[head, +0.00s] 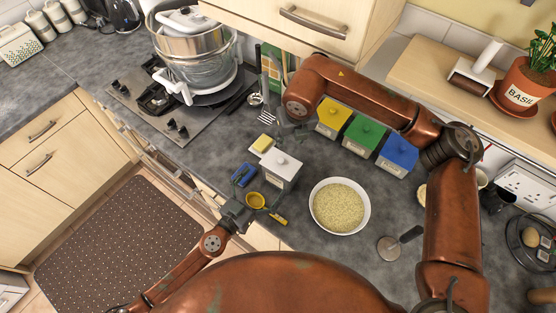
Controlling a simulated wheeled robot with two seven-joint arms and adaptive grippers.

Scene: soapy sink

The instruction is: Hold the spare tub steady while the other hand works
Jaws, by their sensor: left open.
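A white lidded tub (281,172) with a knob stands upright on the grey counter, left of the bowl; I take it as the spare tub. Three similar tubs, yellow (332,118), green (362,137) and blue (396,157), stand in a row behind and to the right.
A white bowl of pale yellow grain (339,206) stands right of the white tub. A blue item (243,174) and a yellow sponge-like block (262,144) lie left and behind. The hob (180,115) holds pots.

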